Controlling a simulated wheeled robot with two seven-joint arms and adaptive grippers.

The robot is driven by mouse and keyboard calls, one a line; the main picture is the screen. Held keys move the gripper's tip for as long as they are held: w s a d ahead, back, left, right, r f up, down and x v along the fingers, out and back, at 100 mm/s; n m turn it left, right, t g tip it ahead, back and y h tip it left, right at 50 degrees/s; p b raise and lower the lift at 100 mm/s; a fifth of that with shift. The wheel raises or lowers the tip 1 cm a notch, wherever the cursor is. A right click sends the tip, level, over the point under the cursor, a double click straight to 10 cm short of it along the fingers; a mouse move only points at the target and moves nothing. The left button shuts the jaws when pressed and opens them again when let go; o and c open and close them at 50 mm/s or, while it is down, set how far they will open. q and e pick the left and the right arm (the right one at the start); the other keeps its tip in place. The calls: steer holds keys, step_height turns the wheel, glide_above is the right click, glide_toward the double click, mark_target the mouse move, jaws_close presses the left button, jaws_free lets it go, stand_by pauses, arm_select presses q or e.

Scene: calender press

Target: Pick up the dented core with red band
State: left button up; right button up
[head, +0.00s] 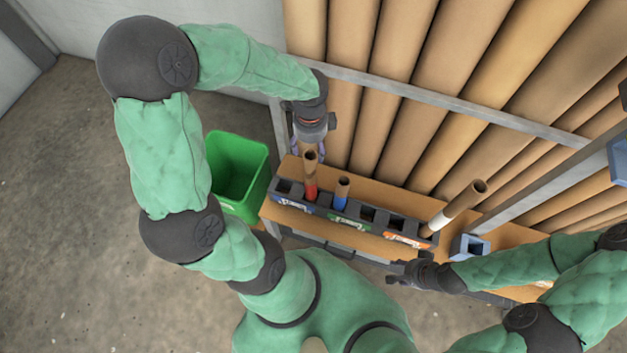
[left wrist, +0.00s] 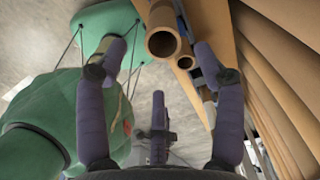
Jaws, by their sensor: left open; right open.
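The core with the red band (head: 311,190) is a brown tube standing upright in a dark slot of the rack (head: 369,217). Its dent cannot be made out. My left gripper (head: 310,146) is open and empty, just behind and above its top. In the left wrist view, an open tube end (left wrist: 162,43), apparently this core, shows between the spread fingertips (left wrist: 162,55); its band is hidden there and contact cannot be told. A core with a blue band (head: 341,197) stands to its right. My right gripper (head: 408,273) is open and empty before the rack's right end.
A core with a white band (head: 455,206) leans at the rack's right end, near a blue-grey square holder (head: 469,247). A green bin (head: 238,172) stands left of the wooden shelf (head: 278,214). Large brown rolls (head: 420,130) and a grey metal rail (head: 440,102) close off the back.

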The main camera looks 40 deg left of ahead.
mark_target(311, 156)
arm_select(q)
step_height(311, 156, down, 4)
steer(key=shift+f+b, duration=0.1)
steer(key=shift+b, duration=0.55)
steer(key=f+b, duration=0.1)
steer(key=f, duration=0.1)
steer(key=f+b, duration=0.1)
steer(key=f, duration=0.2)
steer(key=shift+w+a+b, duration=0.2)
steer(key=shift+b, duration=0.1)
steer(key=shift+r, duration=0.1)
jaws_close()
